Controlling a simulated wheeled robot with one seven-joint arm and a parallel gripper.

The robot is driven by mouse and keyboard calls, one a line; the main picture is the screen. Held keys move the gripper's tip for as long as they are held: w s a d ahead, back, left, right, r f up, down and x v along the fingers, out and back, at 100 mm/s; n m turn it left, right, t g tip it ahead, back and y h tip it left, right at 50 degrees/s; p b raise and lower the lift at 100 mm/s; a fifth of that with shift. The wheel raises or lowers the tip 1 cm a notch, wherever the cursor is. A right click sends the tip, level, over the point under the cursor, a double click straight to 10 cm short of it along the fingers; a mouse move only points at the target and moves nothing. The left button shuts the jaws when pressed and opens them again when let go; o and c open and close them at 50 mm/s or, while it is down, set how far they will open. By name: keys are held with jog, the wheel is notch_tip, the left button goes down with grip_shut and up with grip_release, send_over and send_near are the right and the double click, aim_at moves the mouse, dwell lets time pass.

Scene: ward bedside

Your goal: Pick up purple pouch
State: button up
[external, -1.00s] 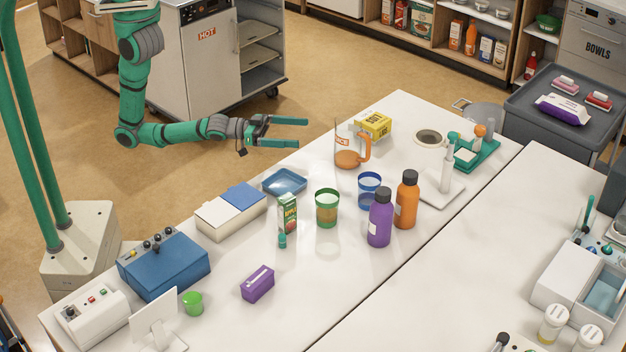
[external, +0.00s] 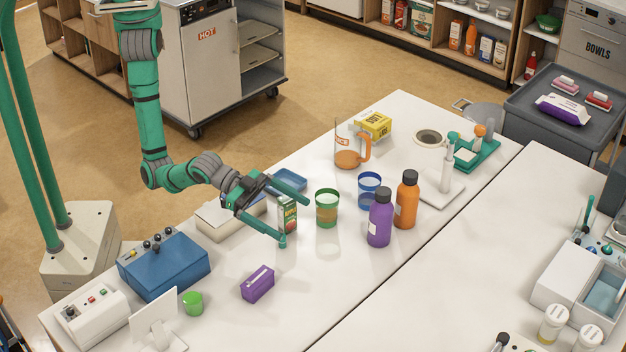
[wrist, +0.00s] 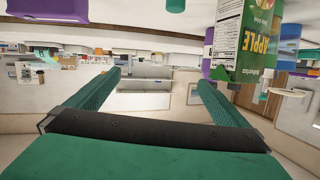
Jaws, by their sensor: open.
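A purple pouch (external: 257,284) with a pale strip on top lies on the near part of the white table. A purple shape with a white patch at the top left of the wrist view (wrist: 48,9) appears to be the same pouch. My gripper (external: 292,212) is open and empty above the table, behind and to the right of the pouch and apart from it. Its fingers (wrist: 160,92) frame empty space in the wrist view. In the external view, the fingers overlap the apple juice carton (external: 287,216); I cannot tell whether they touch it.
Table right of the pouch is clear. Another purple pack (external: 563,109) lies on the cart.

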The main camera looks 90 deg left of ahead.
aim_at(263, 287)
jog(key=s+d+f+g, duration=0.1)
jog(key=s+d, duration=0.2)
jog(key=s+d+f+m+g, duration=0.1)
jog(key=s+d+f, duration=0.1)
jog(key=s+d, duration=0.1)
jog(key=s+d+f+g+h, duration=0.1)
jog(key=s+d+f, duration=0.1)
jog(key=s+d, duration=0.1)
jog(key=shift+s+d+f+m+g, duration=0.1)
jog(key=shift+s+d+m+g, duration=0.1)
jog(key=shift+s, duration=0.25)
jog(key=shift+s+d+f+m+g, duration=0.1)
jog(key=shift+s+d+m, duration=0.1)
jog(key=shift+s, duration=0.2)
jog(key=x, duration=0.4)
jog(key=shift+d+f, duration=0.35)
jog(key=shift+d, duration=0.05)
jog(key=shift+s+f+x, duration=0.1)
jog(key=shift+x, duration=0.9)
jog(key=shift+s+f+x, duration=0.1)
jog(key=shift+f+x, duration=0.05)
jog(key=shift+x, duration=0.8)
jog(key=shift+s+f+x, duration=0.1)
jog(key=shift+x, duration=0.9)
jog(key=shift+c, duration=0.6)
jog(key=c, duration=1)
